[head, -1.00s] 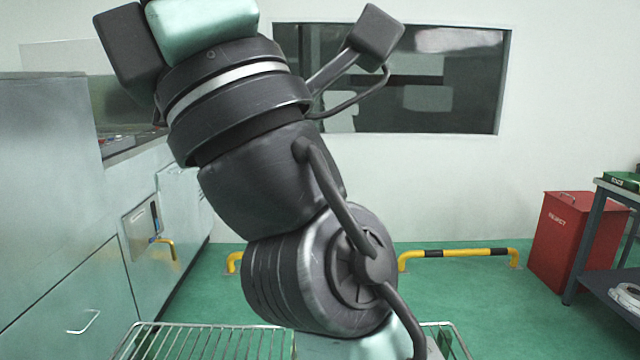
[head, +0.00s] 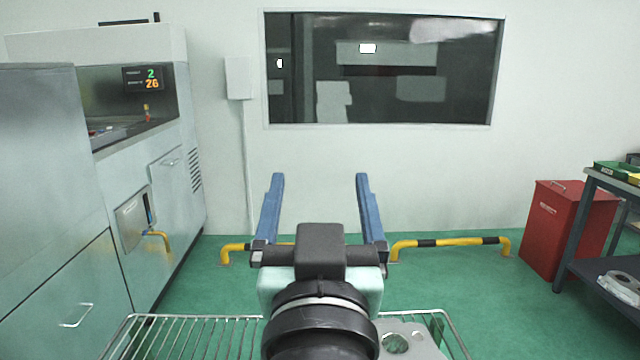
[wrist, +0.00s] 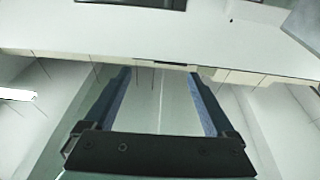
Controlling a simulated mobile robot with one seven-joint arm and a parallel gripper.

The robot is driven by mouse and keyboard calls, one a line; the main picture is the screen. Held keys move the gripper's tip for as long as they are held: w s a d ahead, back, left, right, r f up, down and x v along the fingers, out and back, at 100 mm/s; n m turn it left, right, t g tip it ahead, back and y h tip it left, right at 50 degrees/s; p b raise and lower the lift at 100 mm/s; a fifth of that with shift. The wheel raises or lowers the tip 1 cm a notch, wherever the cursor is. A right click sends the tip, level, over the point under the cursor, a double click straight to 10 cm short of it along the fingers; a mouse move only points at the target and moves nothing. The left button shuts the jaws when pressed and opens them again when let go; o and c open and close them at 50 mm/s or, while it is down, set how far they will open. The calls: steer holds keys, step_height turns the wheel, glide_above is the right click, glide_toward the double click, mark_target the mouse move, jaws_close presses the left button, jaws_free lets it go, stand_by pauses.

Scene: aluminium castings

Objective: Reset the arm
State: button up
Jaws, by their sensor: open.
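My gripper (head: 319,180) is in the middle of the head view, pointing away from me toward the far wall. Its two blue fingers stand wide apart with nothing between them. In the wrist view the fingers (wrist: 160,72) are also spread and empty. My arm runs down from the gripper to the bottom edge of the head view. It hides part of the yellow floor rail and part of the wire rack.
A wire rack (head: 190,318) is below the gripper, with a grey metal casting (head: 425,345) at its right. Grey machine cabinets (head: 60,290) stand at left. A red bin (head: 560,228) and a dark shelf table (head: 570,240) stand at right. A yellow-black rail (head: 450,242) runs before the wall.

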steer(key=s+r+t, duration=0.6)
steer(key=s+r, duration=0.4)
steer(key=r, duration=0.5)
step_height(320, 180, up, 15)
steer(key=p, duration=1.5)
steer(key=shift+p, duration=0.4)
steer(key=shift+r, duration=0.1)
